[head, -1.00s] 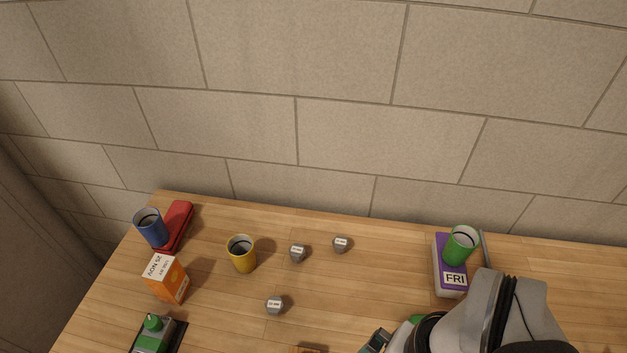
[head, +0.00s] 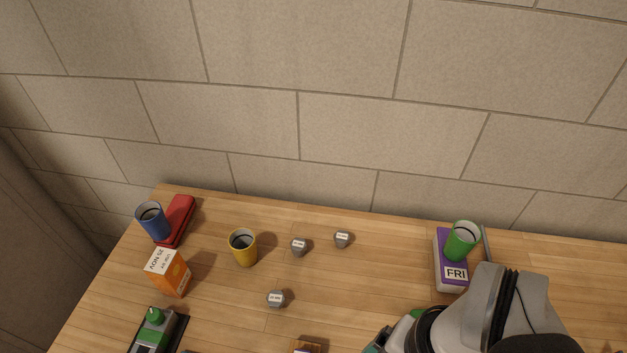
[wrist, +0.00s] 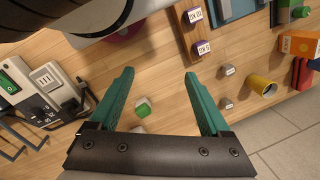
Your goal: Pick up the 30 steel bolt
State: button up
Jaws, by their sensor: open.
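Three small grey bolt heads with white labels stand on the wooden table in the head view: one near the middle (head: 299,247), one to its right (head: 342,239) and one nearer the front (head: 276,298). Their labels are too small to read, so I cannot tell which is the 30. Two small grey labelled pieces also show in the wrist view, right of the fingers (wrist: 227,70) (wrist: 226,103). My gripper (wrist: 160,78) is open and empty, its teal fingers wide apart. A small grey and green piece (wrist: 143,107) shows between them, apart from both. My arm hides part of the table.
A yellow cup (head: 243,248) stands left of the bolts. Farther left are a blue cup (head: 152,221), a red case (head: 177,220) and an orange box (head: 168,272).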

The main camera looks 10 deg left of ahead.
jog(key=w+a+f+n+t, duration=0.2)
jog(key=w+f+t, duration=0.35)
jog(key=w, duration=0.85)
jog(key=n+t, duration=0.5)
send_near(300, 249)
jog(key=shift+y, duration=0.4)
jog(key=w+d, duration=0.1)
jog(key=d, duration=0.1)
jog(key=w+d+f, duration=0.1)
jog(key=d, duration=0.1)
jog(key=w+d, duration=0.2)
jog(key=shift+d+f, duration=0.15)
jog(key=shift+f, duration=0.15)
jog(key=a+n+y, duration=0.1)
jog(key=s+a+f+n+t+y, duration=0.1)
jog(key=a, duration=0.1)
jog(key=s+a+n+t+y, duration=0.1)
jog(key=shift+s+a+f, duration=0.1)
jog(key=shift+a+f, duration=0.15)
jog(key=shift+f, duration=0.15)
jog(key=shift+a+f+n, duration=0.1)
jog(key=shift+a+n, duration=0.2)
jog(key=x, duration=0.7)
grip_shut()
